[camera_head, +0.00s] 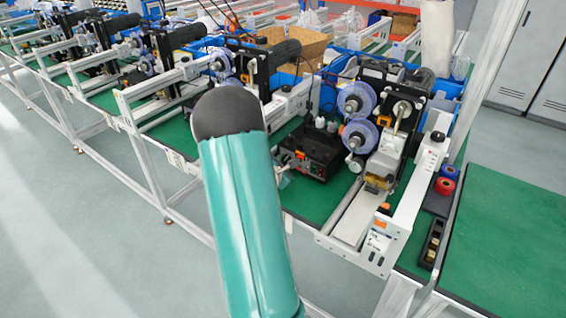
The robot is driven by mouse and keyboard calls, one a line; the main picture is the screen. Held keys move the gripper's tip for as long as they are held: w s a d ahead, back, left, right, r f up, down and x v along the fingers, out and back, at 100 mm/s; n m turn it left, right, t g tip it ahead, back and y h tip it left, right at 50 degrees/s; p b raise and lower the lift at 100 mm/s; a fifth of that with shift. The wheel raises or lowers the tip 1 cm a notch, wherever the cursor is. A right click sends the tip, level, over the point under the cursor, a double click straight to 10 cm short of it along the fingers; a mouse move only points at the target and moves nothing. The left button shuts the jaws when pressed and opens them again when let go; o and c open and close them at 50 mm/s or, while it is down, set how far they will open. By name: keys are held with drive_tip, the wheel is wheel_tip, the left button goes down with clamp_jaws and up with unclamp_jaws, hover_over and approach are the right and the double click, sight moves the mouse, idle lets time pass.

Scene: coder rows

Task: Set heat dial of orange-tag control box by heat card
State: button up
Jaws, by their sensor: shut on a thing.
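The black control box (311,152) with an orange tag stands on the green bench top at the middle of the picture. Small knobs show dimly on its front, too small to read. My teal arm with its black rounded joint fills the lower middle and hides the area left of the box. A small pale part of my gripper (283,179) shows past the arm, at the box's front left edge. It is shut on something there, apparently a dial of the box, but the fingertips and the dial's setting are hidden. I cannot make out the heat card.
A machine with blue-rimmed reels (358,98) stands right of the box. A white rail unit (380,242) with an orange label juts forward. Red and blue rolls (447,178) and a black tray (433,243) lie farther right. The right green bench (515,235) is clear.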

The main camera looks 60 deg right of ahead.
drive_tip(key=shift+f+m+t+h, duration=0.1)
drive_tip(key=shift+m+t+h, duration=0.25)
drive_tip(key=shift+m, duration=0.35)
drive_tip(key=o, duration=0.7)
drive_tip(key=v, duration=1.4)
